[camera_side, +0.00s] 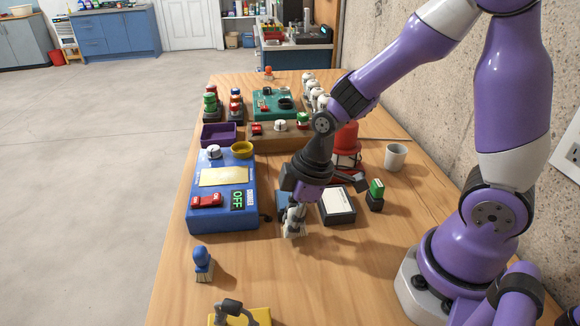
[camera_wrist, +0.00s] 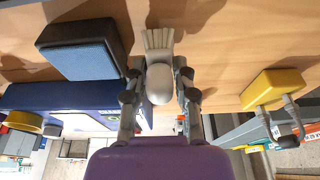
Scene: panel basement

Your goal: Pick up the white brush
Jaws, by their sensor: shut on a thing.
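The white brush (camera_side: 293,229) is upright under my gripper (camera_side: 293,211) in the side view, bristles down, right of the blue switch box. I cannot tell whether its bristles touch the wooden table. In the wrist view the brush (camera_wrist: 160,82) shows a rounded white handle and pale fanned bristles. My gripper (camera_wrist: 157,78) has a finger on either side of the handle and is shut on it. In the side view the fingers partly hide the handle.
The blue box (camera_side: 222,213) with a green OFF display stands left. A dark-framed pad (camera_side: 338,205) and a green-topped stamp (camera_side: 376,190) stand right. A blue-handled brush (camera_side: 202,262) and a yellow block (camera_side: 242,318) are nearer.

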